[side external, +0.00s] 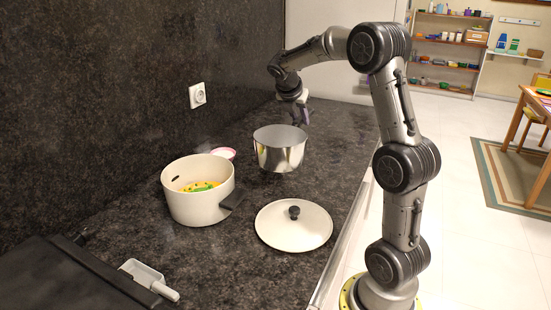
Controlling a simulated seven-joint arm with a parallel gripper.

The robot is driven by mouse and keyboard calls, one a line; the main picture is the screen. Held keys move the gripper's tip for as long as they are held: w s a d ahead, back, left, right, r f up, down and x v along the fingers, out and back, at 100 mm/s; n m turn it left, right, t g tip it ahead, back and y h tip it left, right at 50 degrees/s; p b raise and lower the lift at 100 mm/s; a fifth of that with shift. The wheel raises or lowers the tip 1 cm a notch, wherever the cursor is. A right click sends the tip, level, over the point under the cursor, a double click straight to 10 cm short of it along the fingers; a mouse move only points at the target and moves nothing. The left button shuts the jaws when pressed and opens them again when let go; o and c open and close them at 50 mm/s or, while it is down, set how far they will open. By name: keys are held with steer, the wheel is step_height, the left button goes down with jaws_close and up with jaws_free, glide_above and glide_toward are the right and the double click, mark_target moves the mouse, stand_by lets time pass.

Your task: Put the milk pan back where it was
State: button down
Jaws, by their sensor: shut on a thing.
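The milk pan (280,156) is a shiny steel pan, upright, its rim level and its open top facing up. It appears to be a little above the dark counter, with a shadow below it. My gripper (300,115) is behind the pan at its far right side and is shut on it. The fingertips are small and dark here, and the pan's handle cannot be made out clearly.
A cream pot (197,207) with yellow and green food stands left of the pan. A pink-rimmed dish (224,153) sits behind it. A cream lid (275,228) lies in front. A white scoop (146,276) is near a black slab (60,280). The far counter (345,125) is clear.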

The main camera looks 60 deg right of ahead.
steer(key=shift+w+d+f, duration=1.45)
steer(key=shift+d+f, duration=0.05)
steer(key=shift+f, duration=0.55)
steer(key=shift+w+d+f, duration=1.5)
steer(key=shift+f, duration=0.55)
steer(key=shift+w+d+f, duration=1.45)
steer(key=shift+d+f, duration=0.05)
steer(key=shift+f, duration=0.65)
steer(key=c, duration=0.7)
jaws_free()
steer(key=shift+f, duration=0.1)
steer(key=shift+o, duration=0.2)
